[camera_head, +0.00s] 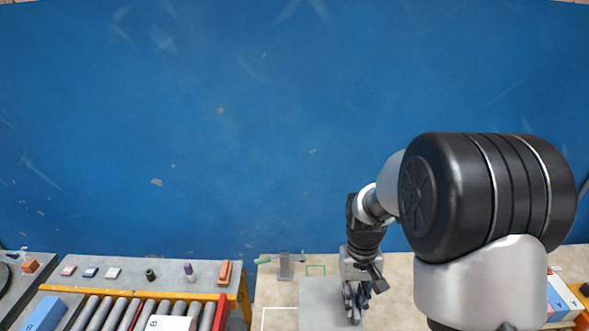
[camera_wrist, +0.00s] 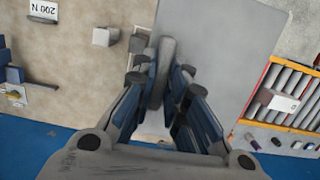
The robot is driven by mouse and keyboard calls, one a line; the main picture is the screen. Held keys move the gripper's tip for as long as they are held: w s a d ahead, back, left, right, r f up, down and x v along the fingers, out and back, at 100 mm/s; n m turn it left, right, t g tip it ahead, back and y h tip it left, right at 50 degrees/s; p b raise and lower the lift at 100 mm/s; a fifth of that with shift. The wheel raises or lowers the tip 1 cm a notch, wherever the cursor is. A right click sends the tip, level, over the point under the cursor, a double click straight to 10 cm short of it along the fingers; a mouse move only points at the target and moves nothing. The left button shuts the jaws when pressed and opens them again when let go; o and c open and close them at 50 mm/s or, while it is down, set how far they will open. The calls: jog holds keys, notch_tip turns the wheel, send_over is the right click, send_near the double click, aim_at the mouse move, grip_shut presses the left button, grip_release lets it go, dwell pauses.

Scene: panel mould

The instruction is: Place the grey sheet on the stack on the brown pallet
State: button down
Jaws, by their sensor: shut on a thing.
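The grey sheet (camera_head: 318,303) shows at the bottom of the head view, just left of my gripper (camera_head: 355,302). In the wrist view the flat grey sheet (camera_wrist: 228,45) extends up and right from my gripper (camera_wrist: 161,78). My gripper is shut on a narrow grey upright part at the sheet's left edge, between the two blue-and-grey fingers. The fingers hide part of that edge. I cannot make out the brown pallet or its stack in either view.
A roller conveyor (camera_head: 120,313) with an orange frame lies at the lower left, with small items on a grey ledge (camera_head: 60,285) behind it. A blue wall (camera_head: 250,120) fills the background. A grey post-like fixture (camera_head: 285,266) stands left of my gripper. Beige floor (camera_wrist: 75,75) lies left.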

notch_tip(320, 180, down, 19)
jog(key=b, duration=1.8)
